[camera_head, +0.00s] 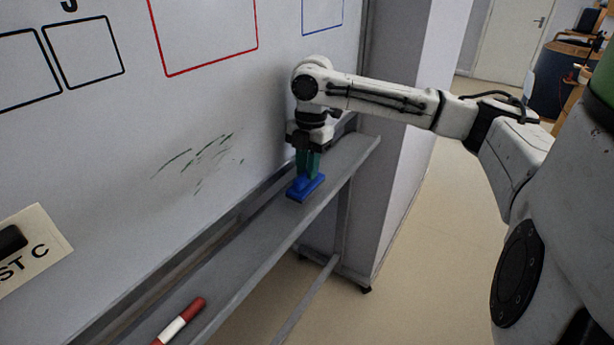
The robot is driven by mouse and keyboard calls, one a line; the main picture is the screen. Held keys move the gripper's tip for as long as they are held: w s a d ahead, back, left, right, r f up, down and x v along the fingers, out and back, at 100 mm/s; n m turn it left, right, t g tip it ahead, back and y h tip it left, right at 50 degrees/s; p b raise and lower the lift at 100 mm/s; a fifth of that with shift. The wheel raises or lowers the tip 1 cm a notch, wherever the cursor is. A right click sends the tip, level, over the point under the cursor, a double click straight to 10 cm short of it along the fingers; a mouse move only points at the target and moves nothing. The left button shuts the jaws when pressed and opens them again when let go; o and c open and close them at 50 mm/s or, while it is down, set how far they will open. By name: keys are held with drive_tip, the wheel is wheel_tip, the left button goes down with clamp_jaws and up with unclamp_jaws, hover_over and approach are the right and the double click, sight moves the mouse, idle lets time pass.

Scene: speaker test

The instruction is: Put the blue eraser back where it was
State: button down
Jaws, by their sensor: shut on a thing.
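The blue eraser (304,188) is at the right part of the grey tray (245,238) under the whiteboard. It looks level with the tray surface, but I cannot tell whether it rests on it or hangs just above. My gripper (307,167) comes down from above with green fingers and is shut on the eraser's upper part. The fingers hide some of the eraser's top.
The whiteboard (100,150) stands behind the tray and carries dark green marks (205,160). A red and white marker (180,322) lies on the tray nearer to me. The tray between marker and eraser is clear. A grey pillar (400,140) stands at right.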

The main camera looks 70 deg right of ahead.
drive_tip(key=shift+d+f, duration=0.2)
drive_tip(key=shift+w+d+f, duration=0.1)
drive_tip(key=shift+f, duration=0.8)
drive_tip(key=shift+w+d+f, duration=0.1)
drive_tip(key=shift+f, duration=0.8)
drive_tip(key=c, duration=1)
unclamp_jaws()
drive_tip(key=r, duration=0.4)
drive_tip(key=d+r, duration=0.1)
drive_tip(key=r, duration=0.7)
drive_tip(key=shift+s+d, duration=0.15)
drive_tip(key=shift+s, duration=0.1)
drive_tip(key=shift+f, duration=0.1)
